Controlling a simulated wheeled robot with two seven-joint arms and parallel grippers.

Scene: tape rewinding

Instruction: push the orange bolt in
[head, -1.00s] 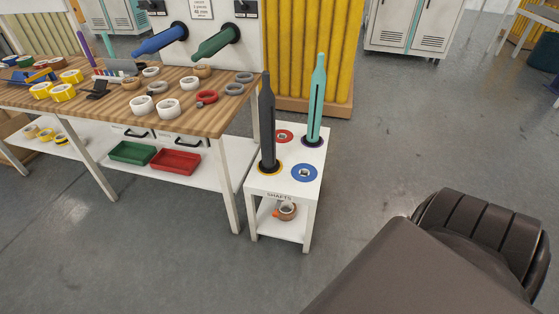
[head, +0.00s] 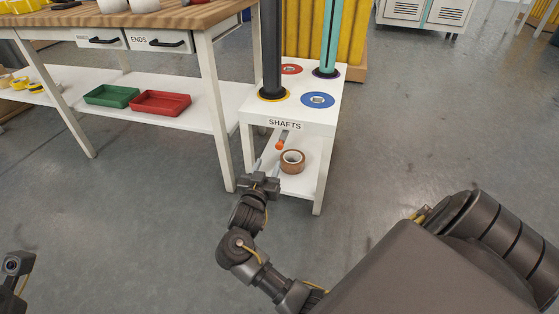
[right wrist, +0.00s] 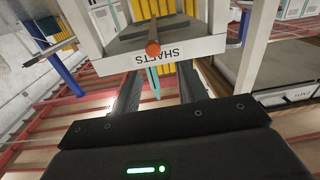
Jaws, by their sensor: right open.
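The orange bolt (head: 280,146) shows as a small orange knob on a grey rod, below the top of the white SHAFTS stand (head: 331,125). In the right wrist view the orange bolt (right wrist: 152,48) sits in front of the SHAFTS label, its round end facing the camera. My right gripper (head: 267,168) is open and empty, just below and left of the bolt in the head view and apart from it. In the right wrist view the right gripper's two fingers (right wrist: 160,78) point toward the stand, with the bolt beyond the gap. My left gripper is not in view; only a bit of my left arm shows.
A brown tape roll (head: 292,161) lies on the stand's lower shelf, close to my right gripper. The stand's top holds a dark shaft (head: 271,50) and a teal shaft (head: 330,40). The workbench leg (head: 219,125) is close on the left. Open floor lies to the right.

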